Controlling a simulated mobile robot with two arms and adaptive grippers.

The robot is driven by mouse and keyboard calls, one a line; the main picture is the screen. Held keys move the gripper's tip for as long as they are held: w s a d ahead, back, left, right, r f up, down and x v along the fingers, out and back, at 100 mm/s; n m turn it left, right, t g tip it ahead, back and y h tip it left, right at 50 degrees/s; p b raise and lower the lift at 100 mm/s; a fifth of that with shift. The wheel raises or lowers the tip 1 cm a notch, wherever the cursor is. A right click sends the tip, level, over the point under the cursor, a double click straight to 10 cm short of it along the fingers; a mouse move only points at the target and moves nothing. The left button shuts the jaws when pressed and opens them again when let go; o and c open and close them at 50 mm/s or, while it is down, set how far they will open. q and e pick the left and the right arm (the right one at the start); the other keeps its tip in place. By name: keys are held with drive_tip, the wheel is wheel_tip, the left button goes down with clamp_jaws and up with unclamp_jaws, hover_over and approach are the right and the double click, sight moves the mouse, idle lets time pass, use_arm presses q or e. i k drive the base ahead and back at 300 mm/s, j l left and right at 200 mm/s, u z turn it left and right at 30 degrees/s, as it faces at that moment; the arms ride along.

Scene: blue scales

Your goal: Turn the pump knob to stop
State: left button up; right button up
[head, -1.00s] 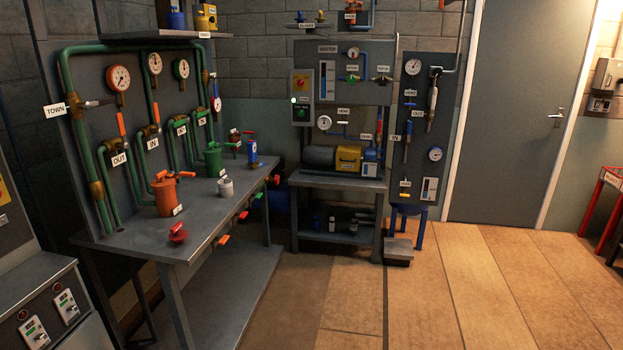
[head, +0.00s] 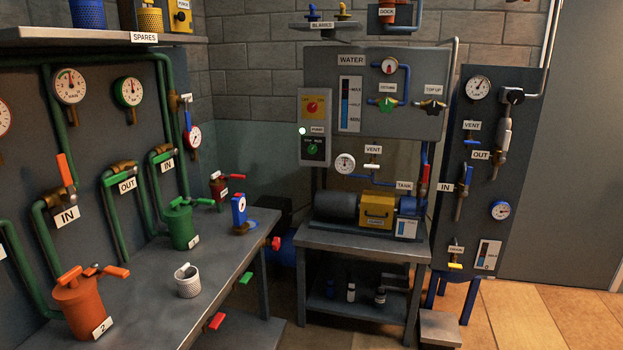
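The pump control box (head: 301,160) is a grey panel on the back wall, left of the WATER board. Its upper part is a yellow plate with a red switch (head: 313,107). Below a PUMP label (head: 317,129) is a dark plate with a green knob (head: 312,149). Small lettering above the green knob is too small to read surely, and so is the way the knob points. A lit pale green lamp (head: 302,131) shows at the box's left edge. The pump (head: 375,211), with a grey motor and yellow middle, stands on a bench below. Neither gripper is in view.
A workbench (head: 230,262) with an orange canister (head: 84,303), a green canister (head: 181,227) and a white cup (head: 187,281) fills the left. Red and green handles stick out from its front edge. The pump bench (head: 345,240) stands below the box. Wooden floor (head: 545,310) is clear at right.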

sight(313, 149)
drive_tip(key=i+u, duration=0.1)
drive_tip(key=i, duration=0.5)
drive_tip(key=i+u, duration=0.15)
drive_tip(key=u, duration=0.25)
drive_tip(key=i+l+u, duration=0.15)
drive_tip(key=u, duration=0.2)
